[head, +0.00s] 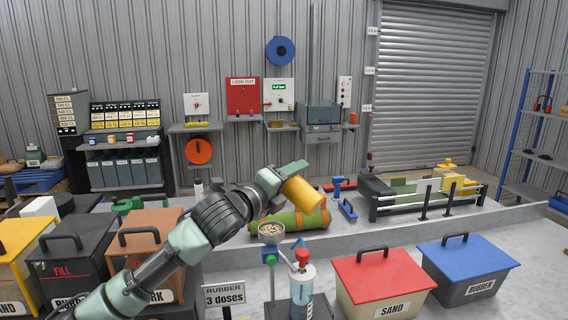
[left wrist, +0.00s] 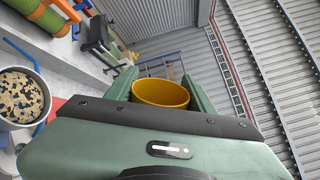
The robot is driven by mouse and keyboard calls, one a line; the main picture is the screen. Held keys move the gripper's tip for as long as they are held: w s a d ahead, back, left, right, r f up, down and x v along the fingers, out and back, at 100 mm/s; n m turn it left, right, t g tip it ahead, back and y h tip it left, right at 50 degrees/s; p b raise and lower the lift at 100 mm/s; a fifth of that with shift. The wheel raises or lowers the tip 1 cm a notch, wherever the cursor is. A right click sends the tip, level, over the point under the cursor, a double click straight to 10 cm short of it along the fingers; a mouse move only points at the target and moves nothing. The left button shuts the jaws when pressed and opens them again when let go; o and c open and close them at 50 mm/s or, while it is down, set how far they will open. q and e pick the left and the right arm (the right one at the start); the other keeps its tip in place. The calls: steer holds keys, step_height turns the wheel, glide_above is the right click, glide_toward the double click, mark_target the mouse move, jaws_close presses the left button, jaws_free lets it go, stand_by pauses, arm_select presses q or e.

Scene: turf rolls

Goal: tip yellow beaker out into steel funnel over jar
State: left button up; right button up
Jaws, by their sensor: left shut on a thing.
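The yellow beaker (head: 305,194) is held in the air by my left gripper (head: 287,183), tilted well over with its mouth to the lower right. In the left wrist view the beaker (left wrist: 160,94) sits between the two green fingers, and no contents can be made out inside. The steel funnel (head: 272,240) stands below and left of the beaker, apart from it, with mixed dark and tan granules in it. The funnel also shows at the left of the left wrist view (left wrist: 20,122). A jar under the funnel cannot be made out clearly. My right gripper is out of view.
A clear bottle with a red top (head: 302,285) stands right of the funnel. A red-lidded SAND bin (head: 385,285) and blue-lidded RUBBER bin (head: 468,267) are at right. Black and brown bins stand left. A green roll (head: 290,222) lies behind the funnel.

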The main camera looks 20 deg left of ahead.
arm_select(q)
steer(key=d+r+m, duration=0.1)
steer(key=r+m, duration=0.1)
steer(key=d+r+m, duration=0.1)
steer(key=r+m, duration=0.1)
steer(key=m, duration=0.1)
steer(key=d+r+m+y, duration=0.1)
steer(key=r+m, duration=0.1)
steer(key=m, duration=0.1)
steer(key=shift+s+r, duration=0.1)
steer(key=shift+s, duration=0.15)
steer(key=shift+s+d+r+m+p, duration=0.2)
steer(key=shift+d+m, duration=0.35)
steer(key=shift+m, duration=0.4)
steer(key=shift+d+r+m+p, duration=0.1)
steer(key=shift+d+r+m, duration=0.15)
steer(key=shift+d+m, duration=0.5)
steer(key=shift+a, duration=0.3)
